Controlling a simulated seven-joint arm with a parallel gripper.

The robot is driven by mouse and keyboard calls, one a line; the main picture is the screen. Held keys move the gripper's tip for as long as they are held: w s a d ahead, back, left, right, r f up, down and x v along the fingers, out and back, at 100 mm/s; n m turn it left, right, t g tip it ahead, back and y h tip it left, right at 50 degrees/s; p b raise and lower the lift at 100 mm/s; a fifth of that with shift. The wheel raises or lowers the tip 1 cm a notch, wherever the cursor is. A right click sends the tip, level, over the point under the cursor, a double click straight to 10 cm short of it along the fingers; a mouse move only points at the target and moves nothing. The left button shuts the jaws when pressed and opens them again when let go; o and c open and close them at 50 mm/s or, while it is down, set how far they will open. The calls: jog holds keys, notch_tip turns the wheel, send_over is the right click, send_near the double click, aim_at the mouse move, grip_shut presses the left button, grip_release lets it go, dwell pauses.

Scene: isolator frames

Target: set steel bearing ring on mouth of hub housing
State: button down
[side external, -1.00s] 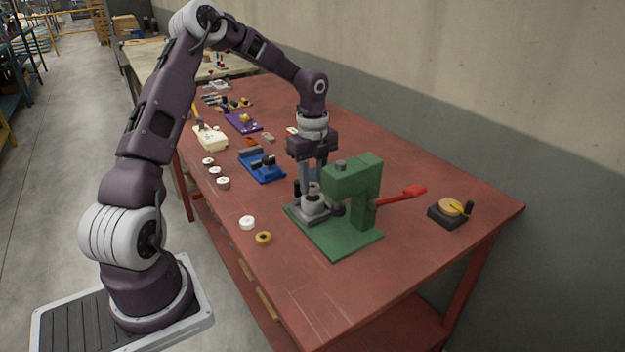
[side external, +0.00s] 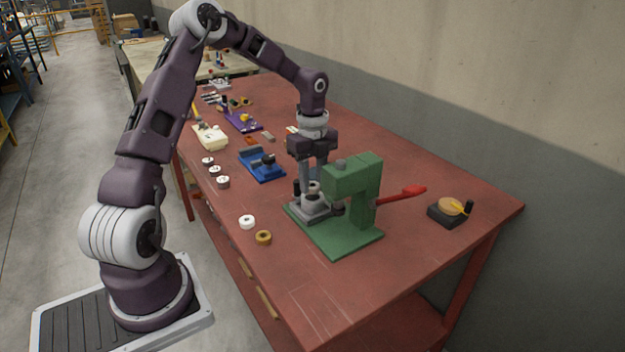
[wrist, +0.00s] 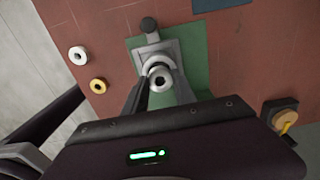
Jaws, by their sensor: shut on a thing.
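The steel bearing ring (wrist: 161,82) is between the two fingertips of my gripper (wrist: 160,85) in the wrist view. My gripper (side external: 313,184) is shut on it, pointing down over the fixture. The grey hub housing (side external: 314,205) stands on a grey clamp base on the green press plate. In the wrist view the housing (wrist: 157,66) shows right behind the ring, and the two overlap. The ring looks level and close to the mouth. I cannot tell whether it touches the mouth, as the fingers and ring hide part of the rim.
A green press (side external: 352,180) with a red-tipped lever (side external: 412,192) stands close to the right of my fingers. A white ring (side external: 247,222) and a brass ring (side external: 263,237) lie at the front. A blue fixture (side external: 262,166) stands to the left. The right table area is mostly clear.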

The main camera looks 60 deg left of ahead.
aim_at(312, 185)
jog(key=shift+f, duration=0.95)
jog(key=c, duration=0.9)
grip_release()
notch_tip(312, 185, up, 7)
jog(key=shift+f, duration=0.1)
